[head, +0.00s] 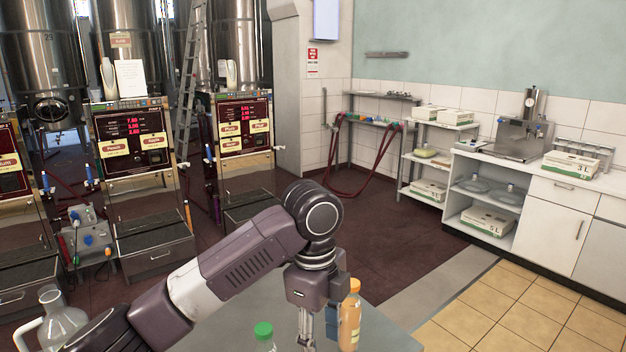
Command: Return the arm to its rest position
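My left arm comes in from the lower left and bends down over the grey table (385,338). My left gripper (306,338) points down at the bottom edge of the head view. Its fingertips are cut off or hard to make out, so I cannot tell whether it is open or shut. An orange bottle (349,322) stands just right of it. A clear bottle with a green cap (264,331) stands just left of it. My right gripper is not in view.
A clear glass jug (62,324) is at the lower left, partly behind my arm. Refill pumps (133,140) with red displays stand beyond the table. A white counter (560,185) and shelves (425,165) line the right wall. Open floor (390,240) lies between.

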